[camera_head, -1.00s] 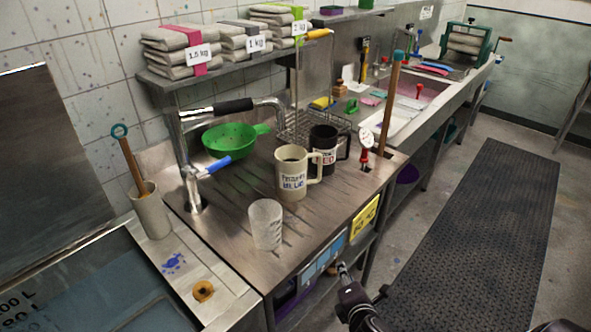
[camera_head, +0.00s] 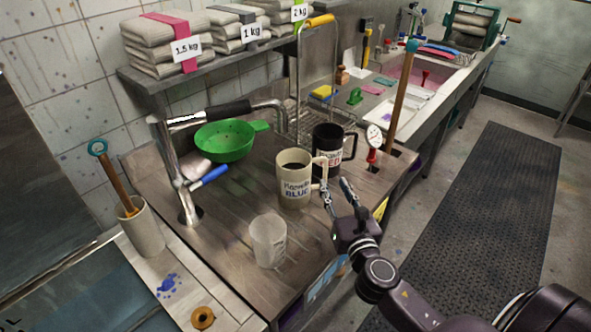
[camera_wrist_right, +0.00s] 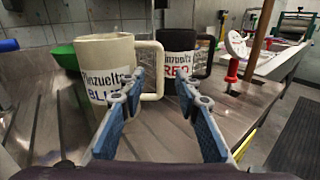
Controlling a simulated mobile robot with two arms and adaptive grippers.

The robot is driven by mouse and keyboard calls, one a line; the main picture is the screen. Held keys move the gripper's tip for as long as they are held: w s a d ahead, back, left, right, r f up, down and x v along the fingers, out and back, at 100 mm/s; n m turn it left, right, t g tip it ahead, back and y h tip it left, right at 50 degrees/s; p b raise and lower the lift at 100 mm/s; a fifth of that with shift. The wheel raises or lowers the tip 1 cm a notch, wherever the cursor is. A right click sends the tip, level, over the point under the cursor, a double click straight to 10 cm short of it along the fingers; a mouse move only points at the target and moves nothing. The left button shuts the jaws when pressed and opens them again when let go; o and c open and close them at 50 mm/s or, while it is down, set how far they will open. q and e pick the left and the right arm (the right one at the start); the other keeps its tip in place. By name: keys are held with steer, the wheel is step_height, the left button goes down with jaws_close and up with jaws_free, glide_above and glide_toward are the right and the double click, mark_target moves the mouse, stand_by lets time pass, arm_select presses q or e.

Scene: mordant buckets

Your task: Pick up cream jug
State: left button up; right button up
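The cream jug (camera_head: 294,187) stands upright on the drainboard, with a white label reading BLUE on its front and its handle on the right. It also shows in the right wrist view (camera_wrist_right: 98,60), on the left, with the handle toward the middle. My right gripper (camera_head: 338,190) is open just right of the jug, near its handle. In the right wrist view, the fingers of the right gripper (camera_wrist_right: 160,92) are spread apart, with the jug's handle showing between and beyond the tips. Nothing is held. My left gripper is not in view.
A black jug (camera_head: 326,147) with a RED label stands close behind the cream jug. A translucent cup (camera_head: 268,243) stands in front. A green strainer (camera_head: 224,141), a tap (camera_head: 172,160) and a red-stemmed dial gauge (camera_head: 374,138) are around. The steel drainboard (camera_head: 225,240) is otherwise largely clear.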

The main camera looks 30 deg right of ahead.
mark_target(327, 167)
steer(key=w, duration=0.2)
steer(key=n, duration=0.1)
steer(key=shift+w+d+r, duration=0.25)
steer(key=shift+w, duration=0.15)
steer(key=shift+w+r+p, duration=0.1)
steer(key=shift+w+p, duration=0.2)
steer(key=shift+d+r, duration=0.1)
steer(key=shift+r, duration=0.05)
steer(key=shift+w+d+r+p, duration=0.15)
steer(key=shift+w+d+p, duration=0.1)
steer(key=shift+w, duration=0.2)
steer(key=shift+w+d+r+p, duration=0.1)
steer(key=shift+w+p, duration=0.15)
steer(key=shift+w, duration=0.2)
steer(key=x, duration=0.2)
steer(key=shift+w+d+f, duration=0.1)
steer(key=shift+w+f, duration=0.15)
steer(key=shift+w, duration=0.4)
steer(key=shift+s, duration=0.1)
steer(key=c, duration=0.7)
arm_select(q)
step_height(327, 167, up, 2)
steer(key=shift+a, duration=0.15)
arm_select(e)
jaws_close()
